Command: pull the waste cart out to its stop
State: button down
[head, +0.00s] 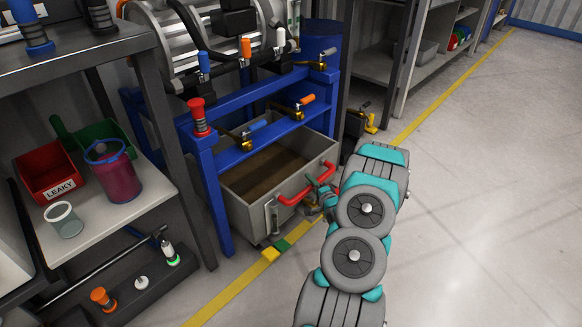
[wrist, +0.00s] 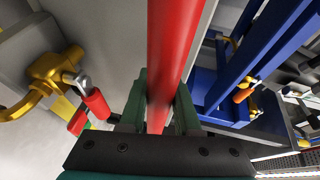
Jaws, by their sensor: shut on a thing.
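The waste cart (head: 243,213) is a grey open-topped bin with brown contents, standing low under the blue frame. Its front sticks out a little past the frame's front legs. A red bar handle (head: 290,199) runs across its front, and the bar fills the middle of the wrist view (wrist: 168,50). In the wrist view my fingers (wrist: 160,108) stand on both sides of the bar. The cart's wheels and rear are hidden.
The blue frame (head: 209,185) carries brass valves and a silver drum (head: 190,35). A shelf with a red bin (head: 47,171) and a purple jar (head: 112,173) stands left. A yellow floor line (head: 228,297) passes the cart's front. Floor to the right is clear.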

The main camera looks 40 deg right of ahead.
jog(key=s+d+p, duration=0.1)
jog(key=s, duration=1.1)
jog(key=shift+s+d, duration=0.3)
jog(key=shift+s, duration=0.1)
jog(key=shift+f, duration=0.1)
jog(key=c, duration=0.9)
grip_release()
jog(key=shift+v, duration=3.85)
